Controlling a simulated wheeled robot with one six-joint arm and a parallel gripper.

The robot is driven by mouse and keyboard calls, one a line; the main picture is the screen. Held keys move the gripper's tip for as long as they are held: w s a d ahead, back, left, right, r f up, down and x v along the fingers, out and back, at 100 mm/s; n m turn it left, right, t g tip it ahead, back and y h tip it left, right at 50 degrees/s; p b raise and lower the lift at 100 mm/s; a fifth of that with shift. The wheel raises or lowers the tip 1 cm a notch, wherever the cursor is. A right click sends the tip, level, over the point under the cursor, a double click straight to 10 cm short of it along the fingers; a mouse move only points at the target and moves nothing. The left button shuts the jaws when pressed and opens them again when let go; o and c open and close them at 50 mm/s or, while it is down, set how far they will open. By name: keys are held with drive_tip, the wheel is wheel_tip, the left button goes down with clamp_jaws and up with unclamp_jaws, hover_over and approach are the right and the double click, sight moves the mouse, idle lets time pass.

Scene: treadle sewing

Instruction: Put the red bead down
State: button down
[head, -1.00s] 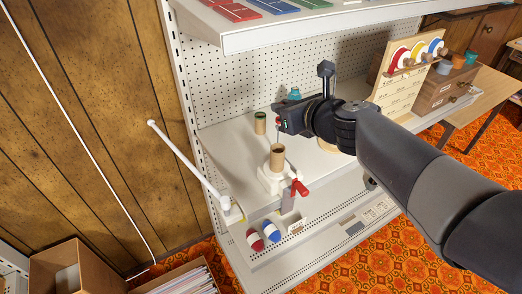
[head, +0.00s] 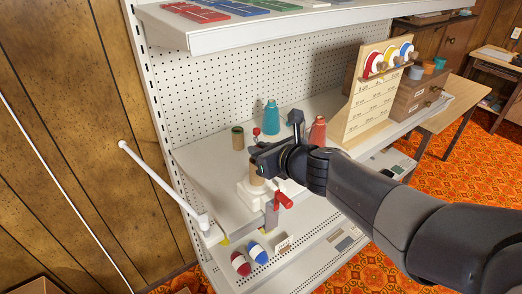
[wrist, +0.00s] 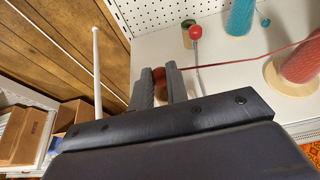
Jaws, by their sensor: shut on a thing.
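The red bead (wrist: 159,74) shows between the two finger pads of my gripper (wrist: 161,84) in the wrist view. My gripper is shut on it. In the head view my gripper (head: 256,161) is just above the tan tube (head: 257,179), which stands on a white base (head: 248,198) on the shelf. The bead cannot be made out there. The gap between bead and tube is hidden. A red thread (wrist: 245,62) runs from the right edge to near my right finger; whether it is tied to the bead I cannot tell.
Another red ball (wrist: 196,32) tops a metal rod beside a green-rimmed tube (head: 238,138). A teal cone (head: 271,118) and a salmon cone (head: 317,131) stand behind. A red handle (head: 284,201) juts from the base. A white rail (head: 165,188) is at the left.

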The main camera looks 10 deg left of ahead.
drive_tip(key=shift+f+b, duration=0.6)
drive_tip(key=shift+b, duration=0.05)
drive_tip(key=c, duration=1.4)
unclamp_jaws()
drive_tip(key=shift+r, duration=0.15)
drive_tip(key=shift+r+p, duration=0.2)
drive_tip(key=shift+p, duration=0.15)
drive_tip(key=p+v, duration=0.1)
drive_tip(key=v, duration=0.5)
drive_tip(key=p+v, duration=0.2)
drive_tip(key=v, duration=0.4)
drive_tip(key=shift+r, duration=0.3)
